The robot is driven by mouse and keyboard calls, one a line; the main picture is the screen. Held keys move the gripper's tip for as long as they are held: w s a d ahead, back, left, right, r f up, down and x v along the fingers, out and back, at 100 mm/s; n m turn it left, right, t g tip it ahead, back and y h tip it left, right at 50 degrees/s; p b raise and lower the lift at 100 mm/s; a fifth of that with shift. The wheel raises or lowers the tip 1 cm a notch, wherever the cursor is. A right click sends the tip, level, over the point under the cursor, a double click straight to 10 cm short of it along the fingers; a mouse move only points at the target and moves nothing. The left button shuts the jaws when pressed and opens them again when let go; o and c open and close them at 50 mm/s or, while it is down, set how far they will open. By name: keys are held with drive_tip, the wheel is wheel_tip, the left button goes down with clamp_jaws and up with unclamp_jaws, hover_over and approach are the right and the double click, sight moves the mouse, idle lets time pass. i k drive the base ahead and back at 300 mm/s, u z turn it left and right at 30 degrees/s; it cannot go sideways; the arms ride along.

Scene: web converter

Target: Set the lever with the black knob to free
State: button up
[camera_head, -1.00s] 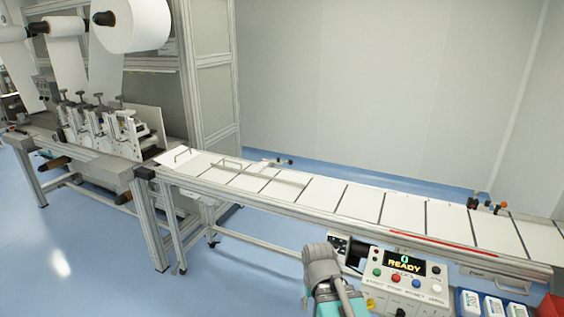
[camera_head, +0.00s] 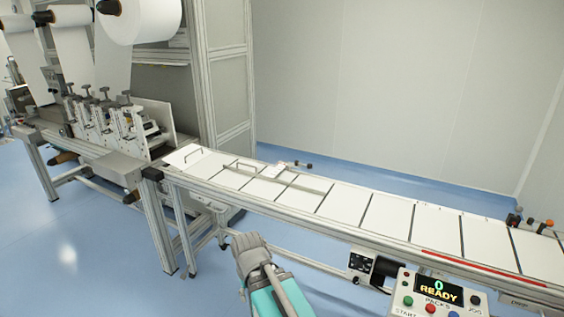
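My gripper (camera_head: 249,255) shows from behind at the lower centre, in front of the conveyor and apart from it. Its fingers are hidden, so I cannot tell whether it is open or shut. Several short black-knobbed handles (camera_head: 105,92) stand on top of the white web units at the left. A small bar with dark ends (camera_head: 303,165) sits at the conveyor's far edge. Dark and orange knobs (camera_head: 530,221) show at the far right edge. These parts are small, and I cannot tell which is the lever with the black knob or how it is set.
The conveyor (camera_head: 345,205) carries flat white sheets and runs from the web machine to the right. White rolls (camera_head: 143,18) hang at the upper left. Blue floor (camera_head: 90,245) is clear at the left.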

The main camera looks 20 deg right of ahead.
sight(309, 166)
drive_tip(key=i, duration=1.2)
drive_tip(key=z, duration=0.8)
drive_tip(key=i, duration=0.4)
drive_tip(key=z, duration=0.25)
drive_tip(key=k, duration=0.9)
drive_tip(key=z, duration=0.1)
drive_tip(key=i, duration=0.2)
drive_tip(key=z, duration=0.05)
